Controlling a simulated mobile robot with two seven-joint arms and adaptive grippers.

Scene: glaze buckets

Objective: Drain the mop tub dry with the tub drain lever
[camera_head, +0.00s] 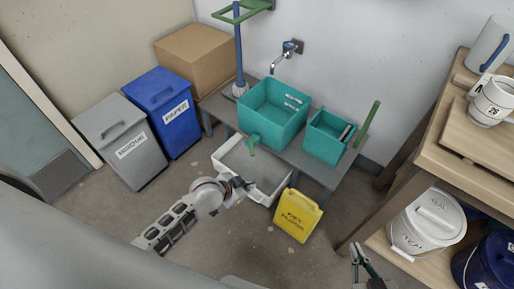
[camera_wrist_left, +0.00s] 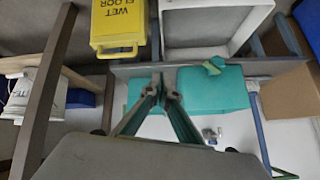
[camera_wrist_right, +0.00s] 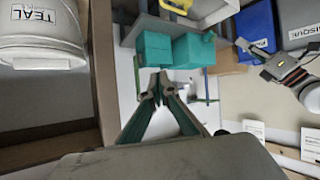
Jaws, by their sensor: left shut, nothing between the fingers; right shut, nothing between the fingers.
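The larger teal tub (camera_head: 272,112) stands on a grey bench below a wall tap. A green drain lever (camera_head: 253,142) sticks out low on its front, and also shows in the left wrist view (camera_wrist_left: 215,65). The water level inside is not clear. A white catch basin (camera_head: 226,170) stands on the floor under the lever. My left gripper (camera_head: 248,184) is shut and empty, in front of the lever and apart from it, overlapping the basin in the head view. My right gripper (camera_head: 357,249) is shut and empty, low at the right, away from the tub.
A smaller teal bucket (camera_head: 325,138) with a green handle (camera_head: 367,124) stands right of the tub. A yellow wet-floor sign (camera_head: 297,215) stands beside the basin. Blue (camera_head: 168,125) and grey (camera_head: 112,120) bins are left. A wooden shelf unit (camera_head: 470,165) is near my right gripper.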

